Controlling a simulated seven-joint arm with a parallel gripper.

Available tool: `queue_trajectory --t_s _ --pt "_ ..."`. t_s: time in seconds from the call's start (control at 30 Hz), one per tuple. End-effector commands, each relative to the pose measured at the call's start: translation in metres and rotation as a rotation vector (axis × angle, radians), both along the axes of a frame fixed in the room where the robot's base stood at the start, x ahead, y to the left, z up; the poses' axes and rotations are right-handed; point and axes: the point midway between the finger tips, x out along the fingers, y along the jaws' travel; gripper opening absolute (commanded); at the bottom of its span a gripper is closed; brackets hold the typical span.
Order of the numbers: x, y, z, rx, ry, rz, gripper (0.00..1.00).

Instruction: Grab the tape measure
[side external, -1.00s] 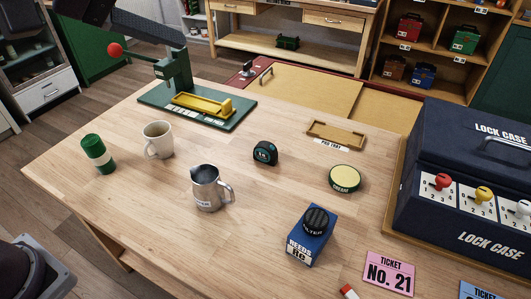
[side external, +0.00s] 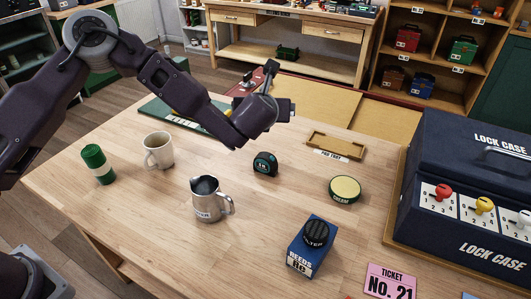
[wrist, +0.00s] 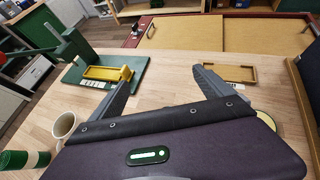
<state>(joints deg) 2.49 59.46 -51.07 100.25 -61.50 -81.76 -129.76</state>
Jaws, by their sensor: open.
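The tape measure (side external: 265,164) is small, black and teal, and stands on the wooden table near its middle in the side view. My gripper (side external: 272,82) is above the table, behind and higher than the tape measure in the picture, not touching it. In the wrist view my gripper (wrist: 165,78) has its two fingers spread apart with nothing between them, pointing toward the back of the table. The tape measure does not show in the wrist view.
A steel pitcher (side external: 208,200), a white mug (side external: 158,150) and a green-and-white cylinder (side external: 97,164) stand to the left. A round yellow-topped tin (side external: 344,190), a wooden tray (side external: 335,145), a blue box (side external: 311,247) and the lock case (side external: 470,190) are to the right.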

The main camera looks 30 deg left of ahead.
Motion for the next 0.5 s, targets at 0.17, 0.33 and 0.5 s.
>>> queue_trajectory --t_s 0.17,0.33,0.5 --pt "-0.001 0.0 -0.11 0.002 0.007 0.001 0.91" --pt "0.0 0.0 -0.181 0.001 0.001 0.0 0.91" --pt "0.009 0.004 -0.2 0.001 -0.004 0.001 0.91"
